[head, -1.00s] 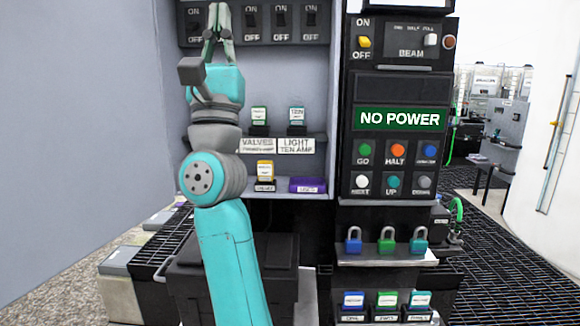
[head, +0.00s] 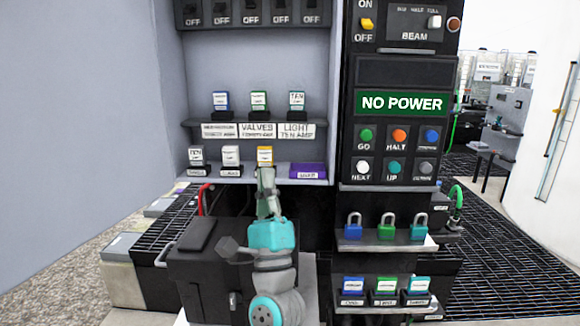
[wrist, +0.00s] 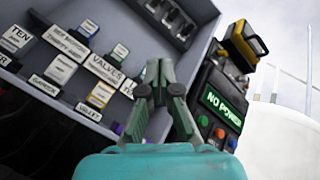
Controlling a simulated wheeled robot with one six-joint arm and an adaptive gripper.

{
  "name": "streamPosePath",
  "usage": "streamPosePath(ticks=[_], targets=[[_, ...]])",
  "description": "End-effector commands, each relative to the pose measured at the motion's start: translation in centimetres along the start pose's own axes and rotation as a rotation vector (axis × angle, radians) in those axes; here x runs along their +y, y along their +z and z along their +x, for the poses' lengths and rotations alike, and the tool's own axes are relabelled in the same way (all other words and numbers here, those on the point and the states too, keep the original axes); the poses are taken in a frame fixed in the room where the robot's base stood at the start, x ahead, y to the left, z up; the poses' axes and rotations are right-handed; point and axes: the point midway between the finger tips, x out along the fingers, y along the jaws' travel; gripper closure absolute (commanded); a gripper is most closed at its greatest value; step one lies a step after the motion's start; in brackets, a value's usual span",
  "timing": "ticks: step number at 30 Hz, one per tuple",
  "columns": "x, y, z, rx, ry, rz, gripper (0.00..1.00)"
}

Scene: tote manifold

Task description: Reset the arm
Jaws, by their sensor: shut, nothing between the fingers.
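My gripper (head: 266,178) is low in the head view, its fingers pointing up in front of the lower shelf of the grey cabinet. It is shut and empty. In the wrist view the closed fingers (wrist: 158,80) stand in the middle, with the cabinet shelves behind them and to the left. The teal arm below it is folded down in front of the black box. The fingertips overlap the base of the yellow-labelled block (head: 265,156) in the picture; I cannot tell how far apart they are.
A control panel with a NO POWER display (head: 401,103) stands at right. Small labelled blocks sit on the upper shelf (head: 200,124). Switches (head: 252,14) line the top. Padlocks (head: 386,226) stand on a ledge. A black box (head: 205,270) is at lower left.

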Motion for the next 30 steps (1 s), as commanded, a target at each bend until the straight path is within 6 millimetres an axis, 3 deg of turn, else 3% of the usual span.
streamPosePath(ticks=[1,6,15,22,30], targets=[[0.6,-1.3,-2.4,0.017,0.029,-0.058,1.00],[1.3,-4.8,-9.6,0.055,0.115,-0.264,1.00],[0.7,-9.2,-22.3,0.095,0.287,-0.616,1.00],[-1.3,-11.1,-31.6,0.099,0.436,-0.873,1.00],[-4.8,-11.5,-41.7,0.068,0.625,-1.156,1.00]])
